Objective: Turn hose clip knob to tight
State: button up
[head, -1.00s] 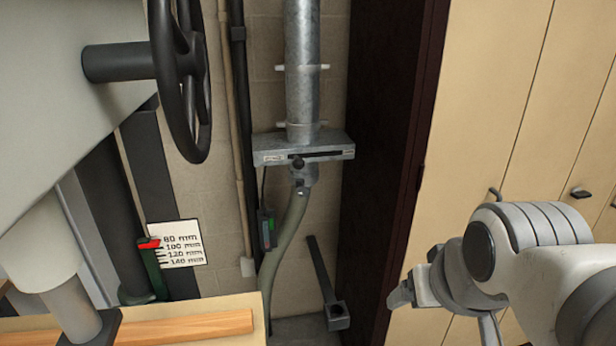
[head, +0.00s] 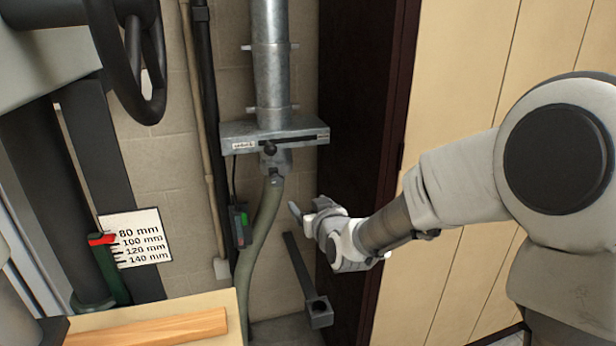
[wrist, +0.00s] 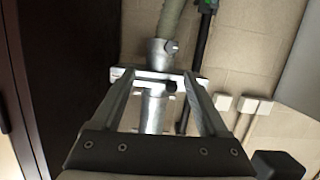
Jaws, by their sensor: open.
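The grey-green hose (head: 262,222) hangs below a metal pipe and slide gate (head: 300,136). A metal collar with a small clip knob (head: 274,182) is at the hose's upper end; its setting is too small to read. In the wrist view the picture is turned over: the hose (wrist: 173,18) is at the top, and the clip knob (wrist: 171,47) is beside the collar, beyond my fingertips. My gripper (head: 309,209) is open and empty, right of and slightly below the clip, apart from it. In the wrist view my gripper (wrist: 156,78) has its fingers spread across the slide gate.
A black gate knob (head: 270,149) sits just above the clip. A switch box (head: 240,226) hangs left of the hose. A dark bar (head: 303,277) stands low below my gripper. A dark cabinet side (head: 360,120) is on the right. A handwheel (head: 150,60) is at upper left.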

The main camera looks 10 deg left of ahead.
aim_at(277, 181)
jog(key=w+a+f+m+t+y+b, duration=0.1)
jog(key=w+a+f+t, duration=0.2)
jog(key=a+f, duration=0.15)
jog(key=x, duration=1.6)
jog(key=shift+w+a, duration=0.2)
jog(key=shift+a, duration=0.25)
jog(key=shift+b, duration=0.3)
grip_shut()
